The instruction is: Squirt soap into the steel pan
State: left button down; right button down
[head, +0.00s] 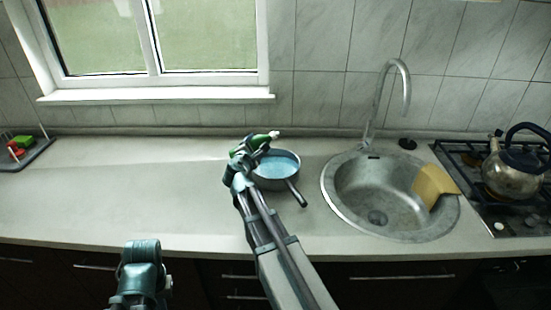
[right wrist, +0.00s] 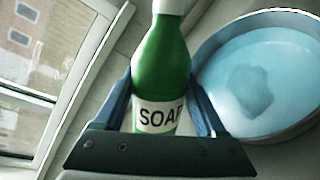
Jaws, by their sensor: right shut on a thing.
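The steel pan (head: 291,180) stands on the counter left of the sink, its dark handle pointing toward the front right. Its inside looks pale blue, with a darker patch in the right wrist view (right wrist: 275,131). My right gripper (head: 243,152) is shut on the green soap bottle (head: 262,138), labelled "SOAP" in the right wrist view (right wrist: 160,65). In the head view the bottle lies tilted nearly sideways, its white tip pointing right near the pan's far rim. I cannot tell whether soap is coming out. The gripper covers the pan's left edge.
A kettle (head: 510,175) stands on the stove (head: 480,197). A dark tray (head: 38,152) sits far left.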

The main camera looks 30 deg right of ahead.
jog(key=shift+w+a+f+m, duration=0.15)
jog(key=shift+a+f+m, duration=0.1)
jog(key=shift+f+m, duration=0.15)
dwell(1.8)
jog(key=shift+w+a+r+m+y, duration=0.15)
jog(key=shift+a+r+m+y, duration=0.1)
jog(key=shift+m+y, duration=0.35)
dwell(2.4)
jog(key=shift+w+a+f+m, duration=0.1)
jog(key=shift+w+a+m, duration=0.2)
jog(key=shift+m, duration=0.4)
dwell(2.1)
